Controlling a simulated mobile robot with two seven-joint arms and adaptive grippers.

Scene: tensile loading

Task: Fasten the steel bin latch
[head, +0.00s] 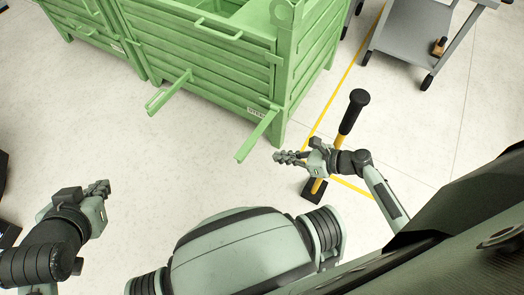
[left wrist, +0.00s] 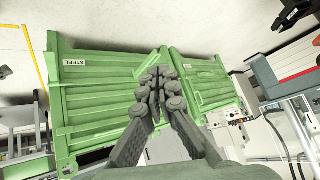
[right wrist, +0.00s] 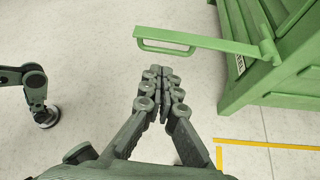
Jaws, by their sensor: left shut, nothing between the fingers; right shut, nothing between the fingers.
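The green steel bin (head: 215,75) stands at the top centre of the head view; its "STEEL" label (head: 257,113) is near the right corner. Two green bars stick out from its front: a right bar (head: 257,137) and a left bar (head: 168,92). In the right wrist view a bar (right wrist: 215,42) with a flat loop handle (right wrist: 165,47) reaches out from the bin. I cannot tell which part is the latch. My right gripper (head: 280,157) is shut and empty, in front of the right bar's end, apart from it. My left gripper (head: 105,187) is shut and empty over the floor at lower left.
A black-and-yellow long-handled tool (head: 350,115) stands close behind my right gripper. A grey cart (head: 410,38) stands at upper right. A second green bin (head: 90,22) adjoins at left. Yellow floor lines (head: 337,95) run past the bin. The floor between my grippers is clear.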

